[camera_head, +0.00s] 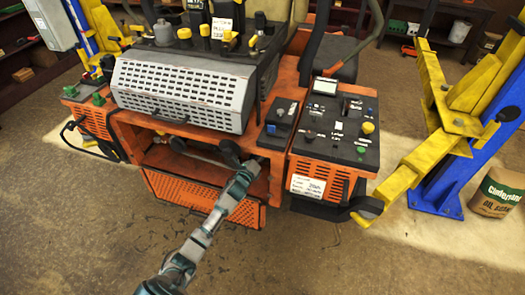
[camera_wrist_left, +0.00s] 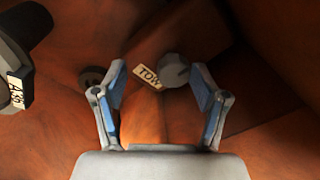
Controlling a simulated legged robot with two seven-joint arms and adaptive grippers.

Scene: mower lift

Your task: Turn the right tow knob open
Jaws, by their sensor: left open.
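In the left wrist view a round grey knob (camera_wrist_left: 174,70) with a slot-like mark sits on an orange panel, just right of a tilted "TOW" label (camera_wrist_left: 148,77). A darker knob (camera_wrist_left: 91,78) sits left of the label, partly behind my left finger. My left gripper (camera_wrist_left: 158,67) is open and empty. The grey knob lies between its fingertips in the picture, nearer the right finger; contact cannot be told. In the head view my left gripper (camera_head: 254,167) reaches into the opening under the orange mower (camera_head: 128,133); the knobs are hidden there. My right gripper is not in view.
A black cylinder with an "A36" tag (camera_wrist_left: 16,90) is at the wrist view's left edge. The control panel (camera_head: 335,130) stands right of my arm. A yellow and blue lift post (camera_head: 450,165) and an oil absorbent bag (camera_head: 496,192) are farther right. The front floor is clear.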

